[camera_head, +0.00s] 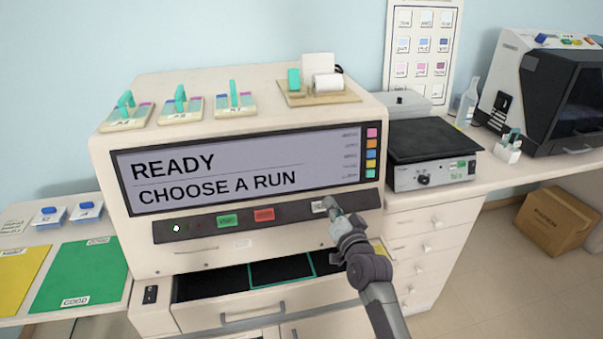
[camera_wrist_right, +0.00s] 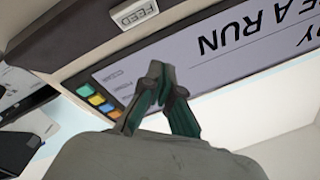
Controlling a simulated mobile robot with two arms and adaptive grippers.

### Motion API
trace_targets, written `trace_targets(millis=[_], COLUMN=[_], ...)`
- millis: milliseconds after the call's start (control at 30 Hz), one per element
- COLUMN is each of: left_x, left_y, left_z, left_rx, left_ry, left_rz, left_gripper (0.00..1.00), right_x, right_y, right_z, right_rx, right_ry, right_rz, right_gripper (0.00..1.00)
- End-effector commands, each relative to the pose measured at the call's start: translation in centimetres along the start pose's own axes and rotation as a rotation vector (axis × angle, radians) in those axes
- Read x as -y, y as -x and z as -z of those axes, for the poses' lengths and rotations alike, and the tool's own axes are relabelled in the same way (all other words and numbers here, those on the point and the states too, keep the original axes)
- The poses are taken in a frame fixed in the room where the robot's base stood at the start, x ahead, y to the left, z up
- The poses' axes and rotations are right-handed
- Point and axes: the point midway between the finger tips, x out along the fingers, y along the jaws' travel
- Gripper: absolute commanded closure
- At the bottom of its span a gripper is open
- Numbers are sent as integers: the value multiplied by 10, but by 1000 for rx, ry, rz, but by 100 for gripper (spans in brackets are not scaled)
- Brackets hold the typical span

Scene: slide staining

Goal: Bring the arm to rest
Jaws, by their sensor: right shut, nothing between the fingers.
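My right gripper (camera_head: 331,206) is in front of the staining machine (camera_head: 350,100), by the right part of its button strip. In the right wrist view my gripper (camera_wrist_right: 156,70) is shut and empty, with its fingertips together. The machine's screen (camera_head: 250,170) reads "READY" and "CHOOSE A RUN". The FEED button (camera_wrist_right: 135,14) shows in the right wrist view, apart from the fingertips in the picture; whether they touch the panel I cannot tell. My left gripper is not in view.
Below the strip is an open drawer (camera_head: 235,312) with dark compartments. Slide holders with teal clips stand on the machine's top. A hot plate (camera_head: 435,138) sits on the counter at right. Green (camera_head: 80,275) and yellow (camera_head: 18,275) mats lie at left. A cardboard box (camera_head: 560,220) stands on the floor.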

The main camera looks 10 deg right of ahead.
Motion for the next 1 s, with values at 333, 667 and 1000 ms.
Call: trace_targets(millis=[333,667,1000], left_x=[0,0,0], left_y=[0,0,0], left_z=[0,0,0], left_rx=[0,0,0], left_ry=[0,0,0], left_rz=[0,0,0], left_gripper=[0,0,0], right_x=[-29,-57,-60], right_y=[100,276,378], right_z=[-82,-134,-130], right_rx=[376,889,1157], right_ry=[249,546,658], right_rz=[-123,-302,-398], right_gripper=[100,100,100])
